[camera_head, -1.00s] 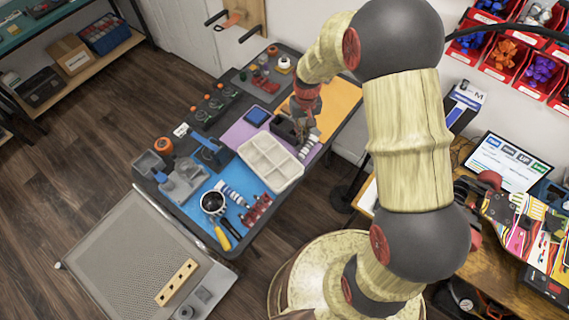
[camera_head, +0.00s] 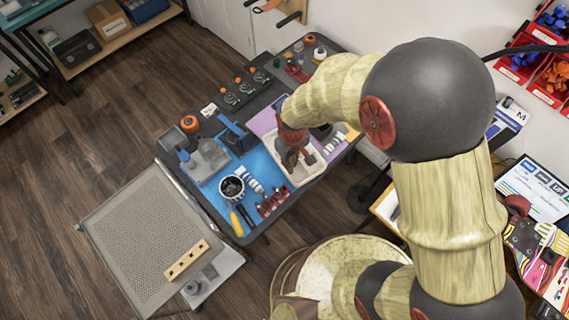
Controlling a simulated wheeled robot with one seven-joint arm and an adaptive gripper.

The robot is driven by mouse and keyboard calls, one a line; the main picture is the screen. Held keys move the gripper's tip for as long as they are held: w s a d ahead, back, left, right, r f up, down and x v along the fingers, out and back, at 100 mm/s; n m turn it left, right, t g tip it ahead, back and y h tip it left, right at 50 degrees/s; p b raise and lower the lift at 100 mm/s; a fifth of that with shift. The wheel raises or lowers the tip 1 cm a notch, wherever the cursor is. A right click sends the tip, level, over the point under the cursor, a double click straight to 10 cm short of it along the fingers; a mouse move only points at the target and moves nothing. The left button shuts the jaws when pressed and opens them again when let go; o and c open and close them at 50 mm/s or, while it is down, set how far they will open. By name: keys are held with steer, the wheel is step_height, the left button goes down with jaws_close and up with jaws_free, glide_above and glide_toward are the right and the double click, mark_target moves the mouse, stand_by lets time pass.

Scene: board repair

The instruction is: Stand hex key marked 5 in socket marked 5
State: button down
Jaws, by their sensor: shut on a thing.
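My gripper (camera_head: 291,157) hangs over the white compartment tray (camera_head: 318,166) on the long table. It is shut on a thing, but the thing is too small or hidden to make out. No hex key can be told apart in this view, nor any mark 5. A light wooden block (camera_head: 186,261) with a row of dark holes lies on the perforated plate at lower left, well away from my gripper. The marks on its holes are too small to read.
The perforated plate (camera_head: 140,225) is mostly bare around the block. A grey device (camera_head: 200,285) sits at its front corner. A cup (camera_head: 231,187), a yellow screwdriver (camera_head: 236,222) and red parts (camera_head: 273,201) lie on the blue mat (camera_head: 258,165) between gripper and block.

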step_height(320, 180, down, 8)
steer(key=s+a+n+b, duration=0.1)
steer(key=s+a+b, duration=0.1)
steer(key=b, duration=0.3)
steer(key=shift+s+b, duration=0.35)
stand_by(0.4)
steer(key=shift+d+f, duration=0.1)
steer(key=shift+f, duration=0.1)
stand_by(1.3)
steer(key=shift+f+b, duration=0.3)
steer(key=shift+f, duration=0.05)
steer(key=shift+f, duration=0.3)
stand_by(0.4)
steer(key=shift+f+b, duration=0.35)
steer(key=shift+b, duration=0.05)
steer(key=shift+f+b, duration=0.35)
steer(key=shift+f, duration=0.35)
stand_by(0.3)
